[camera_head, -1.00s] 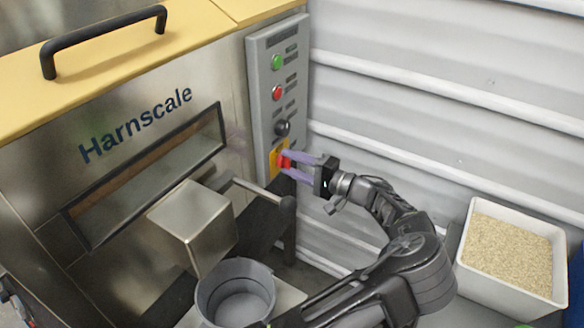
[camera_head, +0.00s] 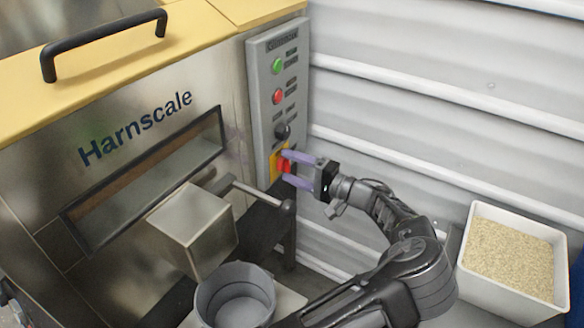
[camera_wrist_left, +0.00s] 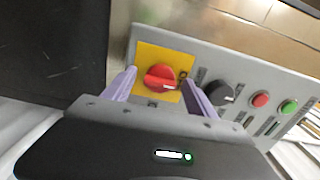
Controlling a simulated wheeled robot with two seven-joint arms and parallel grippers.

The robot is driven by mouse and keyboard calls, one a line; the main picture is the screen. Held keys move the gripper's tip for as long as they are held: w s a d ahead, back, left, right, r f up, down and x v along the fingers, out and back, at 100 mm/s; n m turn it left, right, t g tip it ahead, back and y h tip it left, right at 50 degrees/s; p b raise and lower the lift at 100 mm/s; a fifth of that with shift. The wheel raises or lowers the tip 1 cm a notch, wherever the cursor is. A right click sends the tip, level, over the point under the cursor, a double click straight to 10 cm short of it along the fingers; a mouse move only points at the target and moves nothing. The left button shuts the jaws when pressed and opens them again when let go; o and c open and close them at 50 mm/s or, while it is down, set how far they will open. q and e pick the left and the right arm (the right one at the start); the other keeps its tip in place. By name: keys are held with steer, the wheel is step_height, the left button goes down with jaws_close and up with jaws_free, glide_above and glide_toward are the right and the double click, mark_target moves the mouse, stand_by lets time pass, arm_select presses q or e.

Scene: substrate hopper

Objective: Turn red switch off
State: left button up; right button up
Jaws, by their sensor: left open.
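The red switch (camera_head: 284,163) is a rotary knob on a yellow plate, low on the grey control panel (camera_head: 263,120) of the hopper machine. In the left wrist view the red switch (camera_wrist_left: 160,77) faces me, with a pale mark at its lower right. My left gripper (camera_head: 289,169) is open, its purple fingers spread in front of the switch. In the left wrist view the left gripper's fingers (camera_wrist_left: 160,88) show on either side of the knob, apart from it. Part of the switch is hidden by a finger in the head view. My right gripper is not seen.
A black knob (camera_head: 282,131), a red button (camera_head: 278,96) and a green button (camera_head: 277,64) sit above the switch. A grey bucket (camera_head: 207,300) stands under the metal spout (camera_head: 195,225). A white bin (camera_head: 508,300) of grain is at right.

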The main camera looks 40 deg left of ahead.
arm_select(q)
steer(key=d, duration=0.7)
steer(key=shift+w+d, duration=0.4)
steer(key=shift+f, duration=0.1)
